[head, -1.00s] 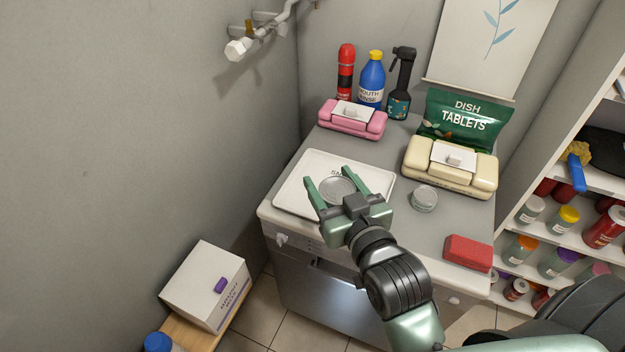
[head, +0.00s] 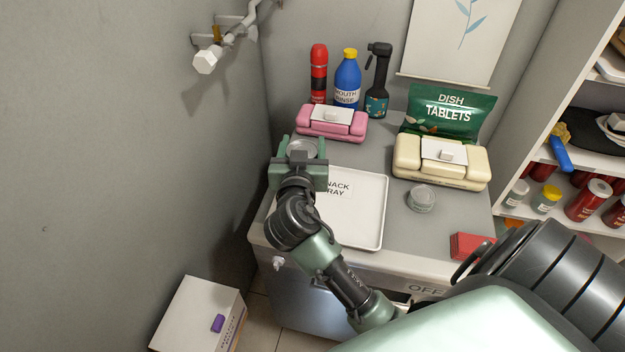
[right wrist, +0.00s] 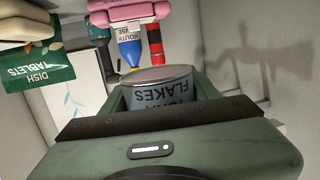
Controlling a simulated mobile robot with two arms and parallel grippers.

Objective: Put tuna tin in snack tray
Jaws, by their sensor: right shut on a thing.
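The tuna tin (head: 302,147) is a round grey tin with a metal lid. In the right wrist view it stands between my fingers, with "FLAKES" readable upside down on its label (right wrist: 158,97). My right gripper (head: 301,152) is shut on it, near the back left corner of the snack tray. The snack tray (head: 368,225) is white, shallow and labelled, on the grey counter. My gripper and arm hide its left part. I cannot tell how high the tin is above it. My left gripper is not in view.
A pink box (head: 331,123) stands behind the tray, with several bottles behind it. A small round clear-sided container (head: 421,198), a cream box (head: 440,160) and a red block (head: 470,245) are to the right. The wall is close on the left.

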